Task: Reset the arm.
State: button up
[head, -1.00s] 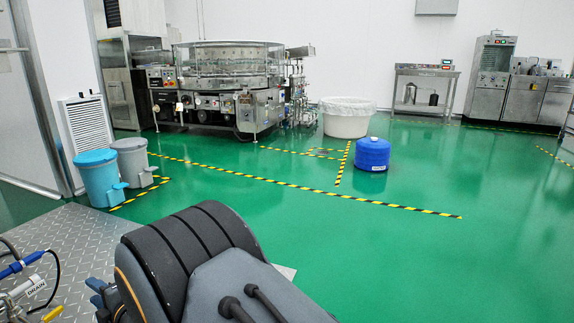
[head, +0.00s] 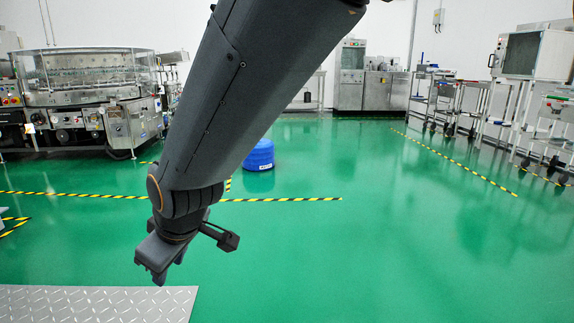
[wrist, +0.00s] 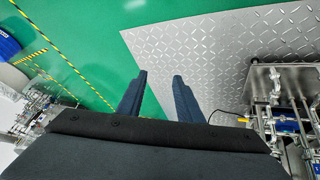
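My arm crosses the middle of the head view, reaching from the top down to the lower left. My gripper (head: 157,264) hangs at its lower end, pointing down above the green floor near the metal plate. In the wrist view, the two dark fingers of my gripper (wrist: 157,92) stand apart with nothing between them. Green floor and the plate's edge show past the fingers. The arm hides part of the blue drum and the back of the room.
The diamond-pattern metal plate (head: 95,303) lies at the lower left. The rotary washer (head: 85,95) stands at the back left. The blue drum (head: 260,155) is on the floor behind the arm. Metal carts (head: 475,100) line the right. The green floor (head: 390,240) at right is clear.

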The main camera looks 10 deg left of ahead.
jog(key=s+d+r+m+g+h, duration=0.15)
jog(key=s+d+m, duration=0.25)
jog(key=s+d, duration=0.65)
jog(key=s+d+r+m+g+h, duration=0.15)
jog(key=s+d+m, duration=0.35)
jog(key=d, duration=1.1)
jog(key=d+r+m+p, duration=0.2)
jog(key=d+r+p, duration=0.4)
jog(key=r+p, duration=0.3)
jog(key=d+r+m+h+p, duration=0.1)
jog(key=d+r+p, duration=0.6)
jog(key=p, duration=0.9)
jog(key=d+r+m+h+p, duration=0.1)
jog(key=d+r+m+p, duration=0.2)
jog(key=d+r+p, duration=0.4)
notch_tip(320, 180, up, 5)
jog(key=p, duration=0.6)
jog(key=shift+w+d+g+p, duration=0.15)
jog(key=shift+w+g+p, duration=0.15)
jog(key=shift+w+g, duration=0.1)
